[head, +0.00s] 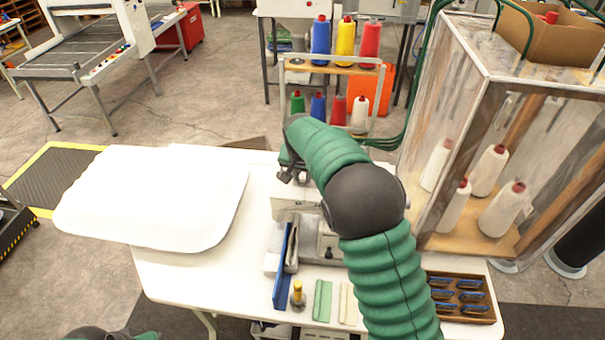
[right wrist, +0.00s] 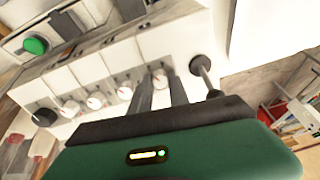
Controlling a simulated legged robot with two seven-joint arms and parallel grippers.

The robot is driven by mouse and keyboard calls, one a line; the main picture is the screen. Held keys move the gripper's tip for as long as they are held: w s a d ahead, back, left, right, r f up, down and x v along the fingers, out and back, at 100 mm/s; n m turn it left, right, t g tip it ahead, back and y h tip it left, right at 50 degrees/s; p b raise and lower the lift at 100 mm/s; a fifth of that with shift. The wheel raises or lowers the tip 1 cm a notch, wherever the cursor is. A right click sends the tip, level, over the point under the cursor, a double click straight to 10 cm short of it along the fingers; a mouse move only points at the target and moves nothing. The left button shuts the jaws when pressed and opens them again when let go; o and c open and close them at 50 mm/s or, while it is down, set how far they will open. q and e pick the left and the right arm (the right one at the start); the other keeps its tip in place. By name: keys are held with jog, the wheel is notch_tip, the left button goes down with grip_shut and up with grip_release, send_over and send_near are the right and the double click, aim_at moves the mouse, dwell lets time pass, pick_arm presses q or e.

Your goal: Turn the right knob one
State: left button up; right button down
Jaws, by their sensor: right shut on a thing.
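The control panel (right wrist: 100,75) shows in the right wrist view as a pale box front with a row of several small white knobs with red marks. My right gripper (right wrist: 162,88) is at the right end of that row. Its two dark fingers are shut on the rightmost white knob (right wrist: 160,75). In the head view my right arm reaches over to the pale machine (head: 296,206), and its gripper (head: 291,173) is against it; the arm and hand hide the knobs there. My left gripper is out of view; only a bit of my left arm shows at the bottom left.
A black round part with a rod (right wrist: 203,70) sits just right of the held knob. A green button (right wrist: 36,45) is at the upper left.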

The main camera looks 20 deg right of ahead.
jog(key=shift+n, duration=1)
jog(key=c, duration=1.3)
grip_release()
jog(key=shift+o, duration=0.2)
jog(key=shift+a+r, duration=0.1)
jog(key=shift+r, duration=0.2)
jog(key=b+v, duration=0.3)
jog(key=v, duration=1.3)
